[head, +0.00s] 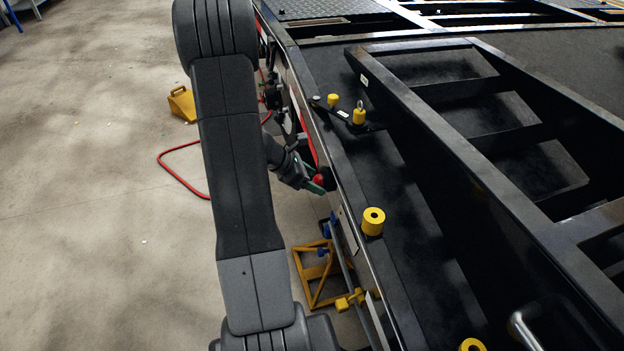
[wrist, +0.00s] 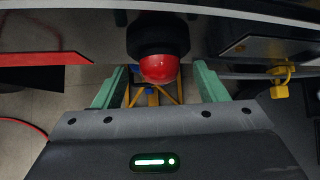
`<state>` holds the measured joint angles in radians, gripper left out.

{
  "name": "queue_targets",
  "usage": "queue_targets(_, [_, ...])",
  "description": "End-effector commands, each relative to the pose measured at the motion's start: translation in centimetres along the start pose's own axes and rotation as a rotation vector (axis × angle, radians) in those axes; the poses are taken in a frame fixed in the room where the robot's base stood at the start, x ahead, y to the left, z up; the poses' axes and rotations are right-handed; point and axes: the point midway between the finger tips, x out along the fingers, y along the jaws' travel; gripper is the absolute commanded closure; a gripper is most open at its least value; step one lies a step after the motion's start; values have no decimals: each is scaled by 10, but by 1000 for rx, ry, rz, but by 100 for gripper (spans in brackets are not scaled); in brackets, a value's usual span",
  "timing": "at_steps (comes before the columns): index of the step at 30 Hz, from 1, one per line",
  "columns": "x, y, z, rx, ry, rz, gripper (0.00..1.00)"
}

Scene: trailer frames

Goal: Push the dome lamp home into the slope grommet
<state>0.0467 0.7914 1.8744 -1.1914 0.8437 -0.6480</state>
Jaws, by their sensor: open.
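The dome lamp (wrist: 158,69) is a red dome in the wrist view, in front of a dark round grommet (wrist: 150,38) on the underside of the trailer's edge. How deep the lamp sits in the grommet I cannot tell. My gripper (wrist: 160,85) has its two green fingers apart, one on each side of the lamp, with visible gaps. In the head view the red lamp (head: 319,180) shows beside the trailer's side rail, close to my gripper (head: 314,187). My arm hides part of the side.
The black trailer frame (head: 430,125) fills the right, with yellow rollers (head: 373,220) along its edge. A yellow stand (head: 318,272) is on the floor below. A red hose (head: 172,168) and a yellow chock (head: 182,104) lie left. Open floor is at left.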

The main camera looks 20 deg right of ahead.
Motion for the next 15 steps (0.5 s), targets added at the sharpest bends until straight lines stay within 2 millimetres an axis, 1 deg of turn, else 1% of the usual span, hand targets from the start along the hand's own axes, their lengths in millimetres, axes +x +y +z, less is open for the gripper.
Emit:
queue_targets(4, [-5,0,0,0,0,1,34])
queue_targets(7, [-19,1,1,-1,-1,4,34])
queue_targets(11, [-47,1,2,0,-1,5,34])
queue_targets(15, [-81,2,2,0,0,7,34])
